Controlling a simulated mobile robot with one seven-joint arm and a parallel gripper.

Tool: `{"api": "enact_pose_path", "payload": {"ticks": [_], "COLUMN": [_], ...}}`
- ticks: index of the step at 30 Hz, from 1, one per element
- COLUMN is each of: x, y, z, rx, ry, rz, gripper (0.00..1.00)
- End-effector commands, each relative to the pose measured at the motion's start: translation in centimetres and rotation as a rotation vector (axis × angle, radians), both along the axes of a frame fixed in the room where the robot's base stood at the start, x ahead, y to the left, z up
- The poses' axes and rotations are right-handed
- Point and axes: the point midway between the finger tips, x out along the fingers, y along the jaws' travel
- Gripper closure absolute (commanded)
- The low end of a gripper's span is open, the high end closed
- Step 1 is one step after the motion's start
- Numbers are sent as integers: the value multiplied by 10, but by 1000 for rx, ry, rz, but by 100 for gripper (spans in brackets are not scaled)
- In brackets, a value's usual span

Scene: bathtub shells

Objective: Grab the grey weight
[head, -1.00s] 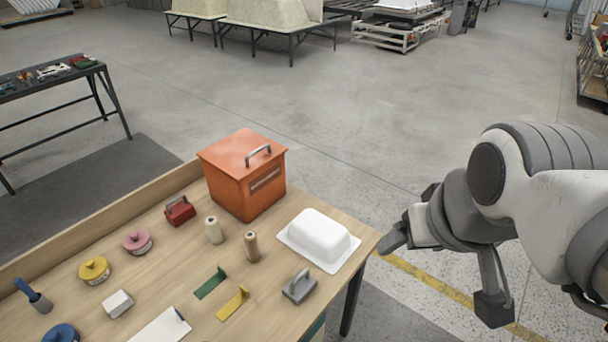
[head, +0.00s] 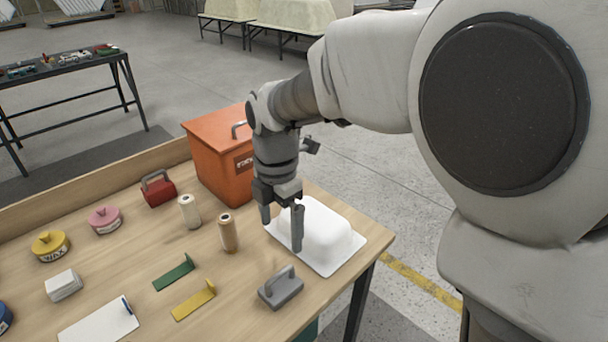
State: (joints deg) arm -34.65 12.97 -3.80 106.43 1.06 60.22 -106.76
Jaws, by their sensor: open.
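The grey weight (head: 281,291) is a block with an arched handle on top. It stands upright on the wooden table, near its front right edge. My gripper (head: 281,232) points down with its two fingers apart and nothing between them. It hangs above and behind the weight, in front of the white tub-shaped shell (head: 330,238), and covers part of that shell. The gripper and the weight are apart.
A red weight (head: 158,190) stands farther back left. An orange box (head: 212,160) stands behind my gripper. Two spools (head: 228,234) stand left of it. Green (head: 174,273) and yellow (head: 194,301) brackets lie left of the grey weight.

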Motion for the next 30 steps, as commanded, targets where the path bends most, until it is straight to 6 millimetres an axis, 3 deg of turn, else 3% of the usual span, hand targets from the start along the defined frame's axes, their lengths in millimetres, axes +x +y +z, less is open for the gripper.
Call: {"api": "enact_pose_path", "payload": {"ticks": [18,30], "x": [0,-2], "y": [5,7], "z": [-115,-147], "rx": [-6,-8], "ry": [8,8], "rz": [42,43], "gripper": [0,0]}}
